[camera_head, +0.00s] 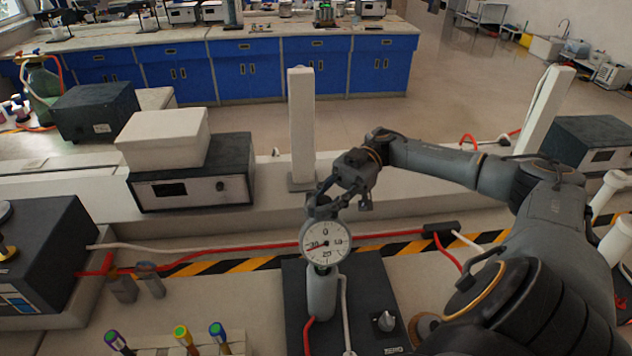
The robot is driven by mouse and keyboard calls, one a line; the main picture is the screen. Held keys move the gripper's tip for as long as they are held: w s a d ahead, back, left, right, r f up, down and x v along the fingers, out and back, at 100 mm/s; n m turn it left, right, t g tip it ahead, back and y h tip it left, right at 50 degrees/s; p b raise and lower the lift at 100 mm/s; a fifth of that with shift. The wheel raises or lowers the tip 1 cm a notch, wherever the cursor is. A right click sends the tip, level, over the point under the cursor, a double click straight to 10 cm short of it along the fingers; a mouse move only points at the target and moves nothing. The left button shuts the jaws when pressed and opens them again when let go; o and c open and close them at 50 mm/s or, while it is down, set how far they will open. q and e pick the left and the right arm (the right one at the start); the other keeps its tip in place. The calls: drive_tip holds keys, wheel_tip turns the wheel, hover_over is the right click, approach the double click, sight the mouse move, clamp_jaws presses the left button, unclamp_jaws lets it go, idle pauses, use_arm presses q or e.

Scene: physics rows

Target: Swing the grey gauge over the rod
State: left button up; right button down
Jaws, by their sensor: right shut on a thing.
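The grey gauge (325,241) has a round white dial with dark figures and a red needle, facing me. My right gripper (336,198) comes in from the right and is shut on the gauge's top, just above the dial. A grey upright cylinder (321,293), which may be the rod or its holder, stands on a black base (365,290) directly below the dial. I cannot tell whether gauge and cylinder touch. My left gripper is not in view.
A white post (302,125) stands behind the gripper. A rack with several capped tubes (182,335) is at the front left. A dark instrument (195,188) carries a white box (163,138). Red and white cables cross the bench near the striped tape (225,266).

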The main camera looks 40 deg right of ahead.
drive_tip(key=shift+w+d+r, duration=0.2)
drive_tip(key=shift+r, duration=0.1)
drive_tip(key=c, duration=1.7)
unclamp_jaws()
drive_tip(key=o, duration=0.4)
drive_tip(key=shift+d+f, duration=0.1)
drive_tip(key=shift+d, duration=0.1)
drive_tip(key=shift+o, duration=0.9)
drive_tip(key=shift+s+d+f, duration=0.1)
drive_tip(key=shift+d+f, duration=0.15)
drive_tip(key=shift+d, duration=0.3)
drive_tip(key=shift+a, duration=0.2)
drive_tip(key=w+d, duration=0.1)
drive_tip(key=d, duration=0.6)
drive_tip(key=shift+w+d, duration=0.15)
drive_tip(key=shift+d, duration=0.15)
